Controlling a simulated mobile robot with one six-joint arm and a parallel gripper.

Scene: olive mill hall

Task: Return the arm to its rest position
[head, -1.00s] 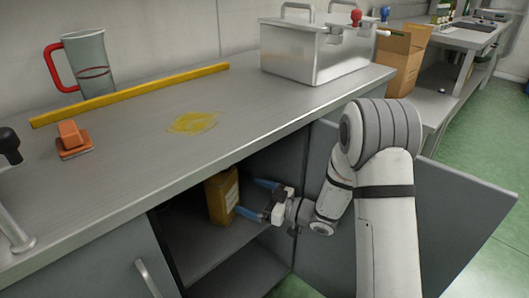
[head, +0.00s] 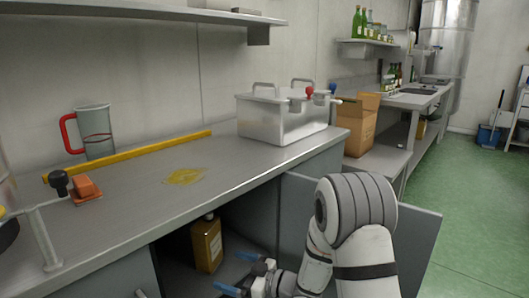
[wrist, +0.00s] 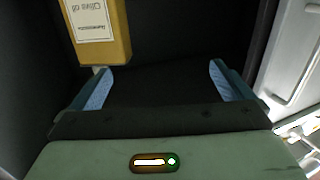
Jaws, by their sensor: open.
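My gripper (head: 243,274) is at the mouth of the open cupboard under the counter, low in the head view. Its blue fingers are apart with nothing between them; they also show in the wrist view (wrist: 160,82). A yellow-brown container (head: 207,245) with a dark cap stands inside the cupboard, beyond and left of the fingers. In the wrist view the container (wrist: 103,45) shows a white label reading "olive oil" near the left finger, outside the jaws. The lower part of my gripper's wrist is cut off by the head view's bottom edge.
The counter (head: 140,210) overhangs the cupboard. The open cupboard door (head: 415,235) stands right of my arm. On the counter are a steel box (head: 283,120), a jug (head: 97,133), a yellow bar (head: 140,155) and an orange tool (head: 87,190). Green floor (head: 465,210) is free at right.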

